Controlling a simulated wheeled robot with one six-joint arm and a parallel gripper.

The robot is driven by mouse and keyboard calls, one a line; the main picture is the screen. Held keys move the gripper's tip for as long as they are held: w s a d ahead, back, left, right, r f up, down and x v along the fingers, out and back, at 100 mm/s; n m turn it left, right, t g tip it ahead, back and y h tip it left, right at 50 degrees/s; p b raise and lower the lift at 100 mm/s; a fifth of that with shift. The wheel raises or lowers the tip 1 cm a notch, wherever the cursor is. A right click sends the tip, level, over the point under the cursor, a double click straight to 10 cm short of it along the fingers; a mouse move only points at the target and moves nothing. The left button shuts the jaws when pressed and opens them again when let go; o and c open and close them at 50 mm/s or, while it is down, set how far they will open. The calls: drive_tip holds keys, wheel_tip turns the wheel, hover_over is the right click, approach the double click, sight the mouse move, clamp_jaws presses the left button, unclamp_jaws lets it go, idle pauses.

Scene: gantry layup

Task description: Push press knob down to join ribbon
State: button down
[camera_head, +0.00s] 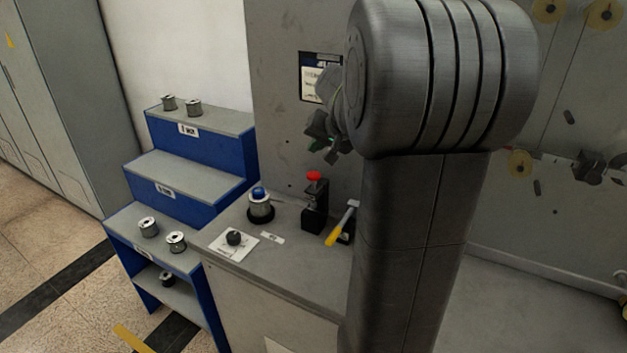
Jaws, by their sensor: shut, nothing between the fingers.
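The press knob (314,176) is a red cap on top of a small black press (314,212) on the grey bench. It appears raised above the press body. My gripper (327,152) is shut and empty, in front of the grey panel. In the picture it is just above the red knob, with a visible gap between them. My large grey arm link hides part of the gripper's wrist and the bench to the right. I cannot make out the ribbon at the press.
A blue-topped spool (260,207) and a black dial on a white plate (234,239) sit left of the press. A blue stepped rack (190,165) with several spools is at left.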

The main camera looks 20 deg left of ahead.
sight(312, 172)
drive_tip(key=shift+f+b, duration=1.3)
drive_tip(key=shift+f, duration=0.85)
drive_tip(key=shift+f, duration=0.1)
drive_tip(key=shift+f+b, duration=0.3)
drive_tip(key=shift+b, duration=0.1)
drive_tip(key=shift+f+b, duration=0.8)
drive_tip(key=shift+f, duration=0.2)
idle(1.1)
drive_tip(key=shift+r, duration=0.15)
drive_tip(key=shift+r+p, duration=1)
drive_tip(key=shift+r, duration=0.25)
drive_tip(key=shift+r, duration=0.1)
wheel_tip(312, 172, up, 5)
drive_tip(key=p, duration=0.3)
drive_tip(key=shift+p, duration=0.35)
